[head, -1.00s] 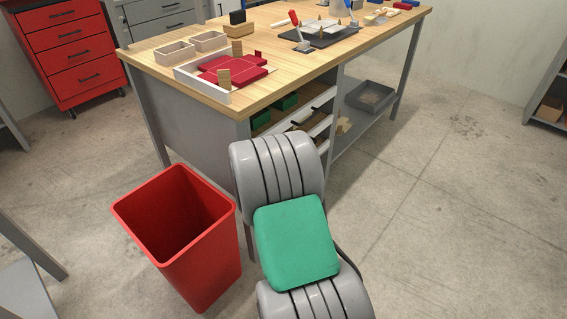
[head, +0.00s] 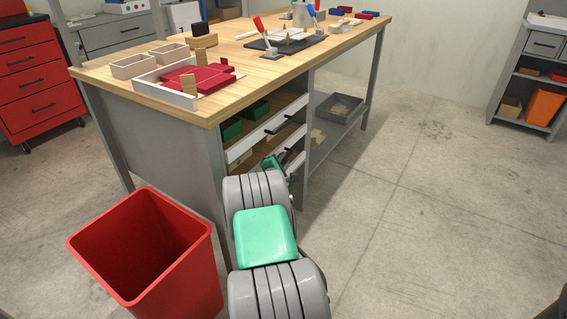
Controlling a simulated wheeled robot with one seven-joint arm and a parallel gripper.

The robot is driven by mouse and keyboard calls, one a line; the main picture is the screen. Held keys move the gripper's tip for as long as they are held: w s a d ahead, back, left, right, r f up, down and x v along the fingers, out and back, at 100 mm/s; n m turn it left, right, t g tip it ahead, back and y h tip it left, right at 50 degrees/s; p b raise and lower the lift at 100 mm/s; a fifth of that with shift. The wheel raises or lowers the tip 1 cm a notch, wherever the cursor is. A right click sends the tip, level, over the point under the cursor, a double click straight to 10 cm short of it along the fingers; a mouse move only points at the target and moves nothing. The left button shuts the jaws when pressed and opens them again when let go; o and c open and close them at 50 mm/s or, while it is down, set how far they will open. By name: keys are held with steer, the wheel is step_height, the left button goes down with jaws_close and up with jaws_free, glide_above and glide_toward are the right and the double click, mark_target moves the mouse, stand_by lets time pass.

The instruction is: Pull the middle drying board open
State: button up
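The drying boards are in the open bay under the wooden workbench, with pale fronts and dark handles. The upper board (head: 241,149) runs along the bay at a slant. Below it, the middle board (head: 294,139) is partly covered by my arm and gripper. A dark handle shows near its front. A lower board is mostly hidden behind my arm. My gripper (head: 279,165) is small in the view, at the bay front by the middle and lower boards. Its fingers are too small and covered to tell whether they are open, shut or touching a handle.
A red bin (head: 145,250) stands at the left, close to my arm. The workbench (head: 215,105) carries trays, red card pieces and clamps. A grey bin (head: 340,108) sits on its lower shelf. The floor (head: 420,220) to the right is clear.

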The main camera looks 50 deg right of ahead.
steer(key=shift+c, duration=0.4)
jaws_close()
stand_by(0.8)
steer(key=shift+d, duration=0.15)
